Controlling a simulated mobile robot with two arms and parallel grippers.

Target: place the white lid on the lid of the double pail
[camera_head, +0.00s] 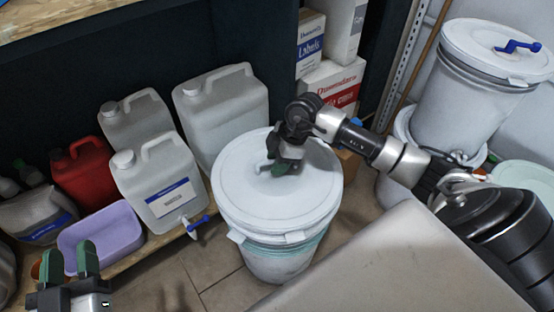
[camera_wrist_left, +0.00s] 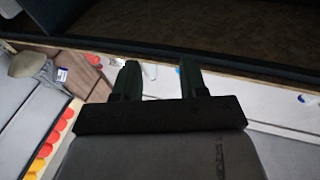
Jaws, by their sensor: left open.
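A round white lid (camera_head: 245,190) covers the top of the white pail (camera_head: 275,262) in the middle of the head view. Tabs show at its front edge. My right gripper (camera_head: 280,168) points down at the lid's middle; its fingertips are small and dark there, so I cannot tell whether they grip it. At the right, one white pail (camera_head: 455,95) stands on another, with a lid (camera_head: 480,38) bearing a blue lever.
White jerrycans (camera_head: 165,185), a red can (camera_head: 82,172) and a lilac tub (camera_head: 100,238) stand left of the middle pail. Boxes (camera_head: 330,85) stand behind it. A pale grey surface (camera_head: 400,265) fills the lower right. Tiled floor shows at front left of the pail.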

